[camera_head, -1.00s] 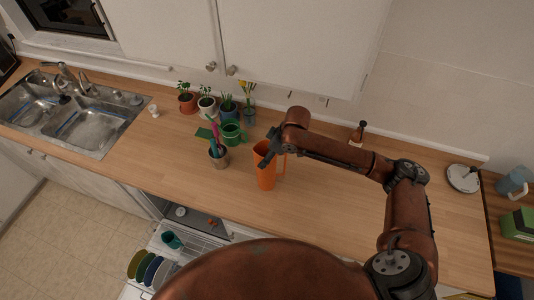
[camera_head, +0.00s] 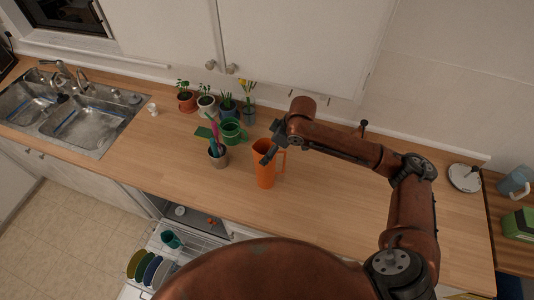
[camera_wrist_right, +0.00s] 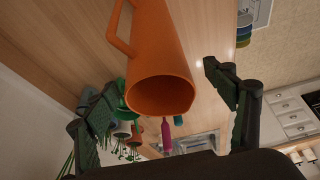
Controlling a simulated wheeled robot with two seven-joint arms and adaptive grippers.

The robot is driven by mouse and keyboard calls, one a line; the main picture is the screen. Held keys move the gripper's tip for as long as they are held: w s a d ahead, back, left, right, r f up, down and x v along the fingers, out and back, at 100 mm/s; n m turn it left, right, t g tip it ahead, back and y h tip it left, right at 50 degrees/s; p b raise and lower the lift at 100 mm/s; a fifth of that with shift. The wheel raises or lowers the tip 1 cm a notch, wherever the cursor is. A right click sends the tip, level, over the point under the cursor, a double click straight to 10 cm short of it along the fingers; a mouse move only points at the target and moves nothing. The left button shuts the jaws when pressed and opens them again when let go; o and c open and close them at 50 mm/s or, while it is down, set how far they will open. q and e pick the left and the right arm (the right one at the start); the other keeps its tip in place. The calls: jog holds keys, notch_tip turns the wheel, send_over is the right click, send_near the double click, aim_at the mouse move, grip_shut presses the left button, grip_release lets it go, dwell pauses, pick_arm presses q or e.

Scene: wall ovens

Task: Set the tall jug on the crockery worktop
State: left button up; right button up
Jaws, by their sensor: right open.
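The tall orange jug (camera_head: 264,170) stands upright on the wooden worktop, its handle on the right side. My right gripper (camera_head: 269,150) is at the jug's rim in the head view, with the arm reaching in from the right. In the right wrist view the jug (camera_wrist_right: 165,55) shows with its open mouth toward the camera and its handle at the upper left. The fingers of my right gripper (camera_wrist_right: 160,78) are spread on either side of the jug, with gaps visible. My left gripper is not in view.
A sink (camera_head: 80,125) is further left. At far right, a separate counter holds a blue jug (camera_head: 514,182) and green box (camera_head: 520,222).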

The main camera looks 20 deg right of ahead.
jog(key=v, duration=0.8)
jog(key=shift+b, duration=0.4)
